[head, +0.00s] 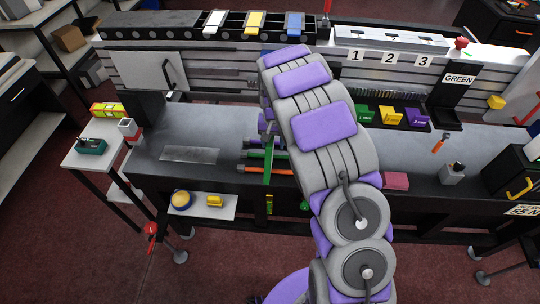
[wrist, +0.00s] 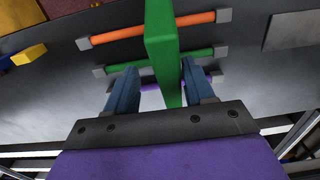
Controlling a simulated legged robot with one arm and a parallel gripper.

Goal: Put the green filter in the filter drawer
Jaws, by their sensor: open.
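A tall narrow green slab (wrist: 163,45) stands between the open fingers of my gripper (wrist: 158,85) in the wrist view. The fingers are on both sides of it, and I cannot tell whether they touch it. The slab also shows in the head view (head: 268,162), left of my arm. A green rod (wrist: 128,66) lies behind the slab, between grey end blocks. I cannot tell whether the slab or the rod is the green filter. No drawer can be clearly identified as the filter drawer.
An orange rod (wrist: 125,34) lies beyond the green one, and a purple rod is mostly hidden. A black rack (head: 180,30) with white, yellow and blue pieces stands at the back. A "GREEN" sign (head: 459,78) is at right. The tabletop left of the rods is mostly clear.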

